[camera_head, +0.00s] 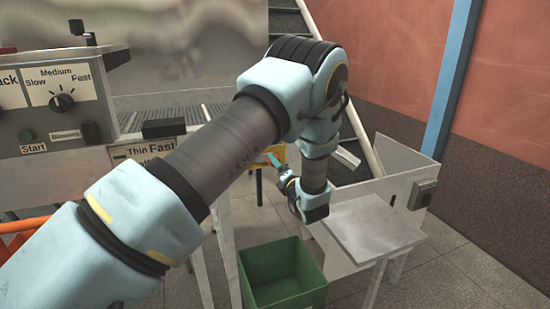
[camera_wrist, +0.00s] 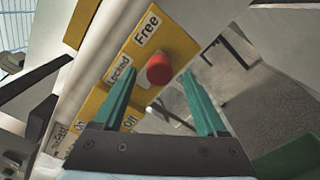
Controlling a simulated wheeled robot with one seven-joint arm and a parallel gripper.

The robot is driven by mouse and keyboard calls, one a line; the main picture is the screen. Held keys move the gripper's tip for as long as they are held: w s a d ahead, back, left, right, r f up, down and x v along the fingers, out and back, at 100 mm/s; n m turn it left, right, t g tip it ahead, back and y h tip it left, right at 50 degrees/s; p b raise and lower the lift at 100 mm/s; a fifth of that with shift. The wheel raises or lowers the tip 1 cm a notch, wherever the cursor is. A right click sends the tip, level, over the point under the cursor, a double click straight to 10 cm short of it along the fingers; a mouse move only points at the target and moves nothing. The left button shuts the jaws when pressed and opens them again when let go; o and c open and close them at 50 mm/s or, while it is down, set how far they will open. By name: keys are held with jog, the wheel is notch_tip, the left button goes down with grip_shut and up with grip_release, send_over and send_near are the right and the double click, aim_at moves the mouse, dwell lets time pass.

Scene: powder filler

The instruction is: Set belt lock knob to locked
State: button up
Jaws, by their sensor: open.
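The red belt lock knob (camera_wrist: 159,70) is in the wrist view, on a yellow panel (camera_wrist: 112,72) with the labels "Free" (camera_wrist: 148,29) and "Locked" (camera_wrist: 120,72). I cannot tell which label the knob is set to. My gripper (camera_wrist: 160,73) is open, and its two teal fingers appear on either side of the knob in the picture. I cannot tell whether they touch it. In the head view my gripper (camera_head: 274,163) is small, beside the yellow panel (camera_head: 278,152); the knob is hidden there.
A control box (camera_head: 50,105) with a speed dial (camera_head: 62,102) stands at left. A green bin (camera_head: 282,275) is on the floor below. A white table (camera_head: 365,228) with a low wall is to the right of my gripper. A black lever (camera_wrist: 35,88) shows left of the panel.

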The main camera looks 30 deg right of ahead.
jog(key=shift+w+d+p, duration=0.2)
jog(key=shift+w+p, duration=0.25)
jog(key=shift+w, duration=1.35)
grip_shut()
